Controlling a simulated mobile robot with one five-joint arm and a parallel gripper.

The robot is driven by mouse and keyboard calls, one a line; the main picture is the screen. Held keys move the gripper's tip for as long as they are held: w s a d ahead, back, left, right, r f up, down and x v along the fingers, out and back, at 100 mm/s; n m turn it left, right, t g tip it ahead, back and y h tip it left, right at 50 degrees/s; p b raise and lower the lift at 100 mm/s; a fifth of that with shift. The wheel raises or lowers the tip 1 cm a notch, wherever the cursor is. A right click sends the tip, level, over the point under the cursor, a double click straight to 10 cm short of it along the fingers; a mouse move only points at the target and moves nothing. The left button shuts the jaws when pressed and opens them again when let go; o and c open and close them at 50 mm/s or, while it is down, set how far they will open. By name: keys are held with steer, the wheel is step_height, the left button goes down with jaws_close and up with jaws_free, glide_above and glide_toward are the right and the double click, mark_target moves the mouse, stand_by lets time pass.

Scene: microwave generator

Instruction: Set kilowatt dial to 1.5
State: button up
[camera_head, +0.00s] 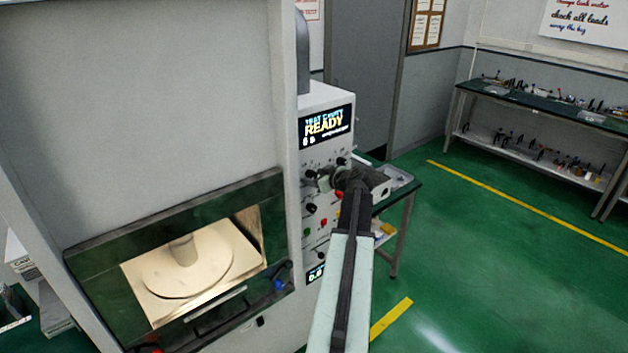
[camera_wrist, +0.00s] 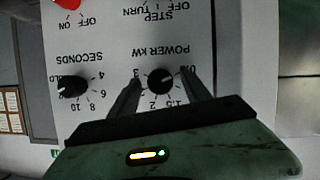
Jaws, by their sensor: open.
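The power dial, a round black knob (camera_wrist: 160,81) labelled "POWER kW", shows upside down in the wrist view on the pale control panel (camera_wrist: 105,30). Marks including 1.5, 2 and 3 ring it. I cannot tell clearly which mark its pointer faces. My gripper (camera_wrist: 164,76) is open, with one dark finger on each side of the knob. I cannot tell whether the fingers touch it. In the head view my gripper (camera_head: 323,180) is at the panel face, and the arm hides part of the panel there.
A black "SECONDS" knob (camera_wrist: 72,87) sits left of the power dial in the wrist view, and a red control (camera_wrist: 68,3) is above it. The display (camera_head: 326,126) reads "READY". The lit cavity with a turntable (camera_head: 187,265) is left of the panel. A bench (camera_head: 402,190) stands behind my arm.

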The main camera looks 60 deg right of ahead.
steer(key=c, duration=1)
steer(key=shift+w+a, duration=0.2)
steer(key=shift+w, duration=0.05)
jaws_close()
steer(key=shift+s+d, duration=0.2)
steer(key=shift+s, duration=0.05)
